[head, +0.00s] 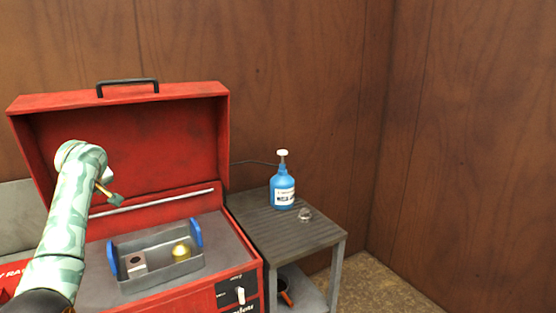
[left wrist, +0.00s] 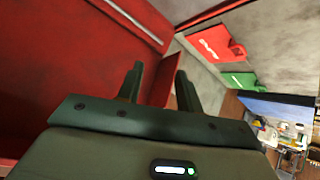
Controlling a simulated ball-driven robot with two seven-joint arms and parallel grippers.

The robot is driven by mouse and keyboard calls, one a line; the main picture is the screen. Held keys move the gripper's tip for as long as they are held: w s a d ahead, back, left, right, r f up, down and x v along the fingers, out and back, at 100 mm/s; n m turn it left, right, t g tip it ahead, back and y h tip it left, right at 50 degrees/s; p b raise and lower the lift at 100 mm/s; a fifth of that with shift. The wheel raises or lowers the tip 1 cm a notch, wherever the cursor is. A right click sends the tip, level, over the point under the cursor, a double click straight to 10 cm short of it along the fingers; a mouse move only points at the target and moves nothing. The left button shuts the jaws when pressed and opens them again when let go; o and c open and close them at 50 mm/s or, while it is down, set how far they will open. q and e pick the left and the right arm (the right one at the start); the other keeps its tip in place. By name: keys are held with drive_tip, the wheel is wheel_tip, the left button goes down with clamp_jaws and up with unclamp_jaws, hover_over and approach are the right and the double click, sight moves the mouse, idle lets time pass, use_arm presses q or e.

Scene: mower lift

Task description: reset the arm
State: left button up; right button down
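My left gripper (head: 116,199) shows small beside the arm, above the toolbox top. In the left wrist view the two dark fingers (left wrist: 158,90) stand apart with nothing between them. The gripper is open and empty. My right arm and right gripper are in neither view.
A blue bottle (head: 283,190) and a small clear object (head: 305,214) stand on the side table (head: 270,225).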

use_arm(q)
drive_tip(key=s+d+f+m, duration=0.5)
drive_tip(key=s+f, duration=0.3)
drive_tip(key=f, duration=0.3)
drive_tip(key=s+d+f+m, duration=0.5)
drive_tip(key=s+f, duration=0.2)
drive_tip(key=f, duration=0.4)
drive_tip(key=s+d+f+m+h, duration=0.15)
drive_tip(key=s+d+m, duration=0.35)
drive_tip(key=s, duration=0.8)
drive_tip(key=s+d+f+m+h, duration=0.15)
drive_tip(key=s+d+m, duration=0.35)
drive_tip(key=s, duration=0.8)
drive_tip(key=s+d+f+g+h, duration=0.1)
drive_tip(key=s+d+f+g, duration=0.15)
drive_tip(key=f, duration=1.05)
drive_tip(key=s+d+f+g+h, duration=0.1)
drive_tip(key=s+d+f, duration=0.15)
drive_tip(key=f, duration=1.15)
drive_tip(key=s+f+n+g+h, duration=0.1)
drive_tip(key=s+f+n+g, duration=0.1)
drive_tip(key=s+f, duration=1.3)
drive_tip(key=s+n, duration=0.1)
drive_tip(key=s, duration=0.3)
drive_tip(key=shift+s+n+h, duration=0.15)
drive_tip(key=shift+n+h, duration=0.15)
drive_tip(key=shift+n, duration=0.1)
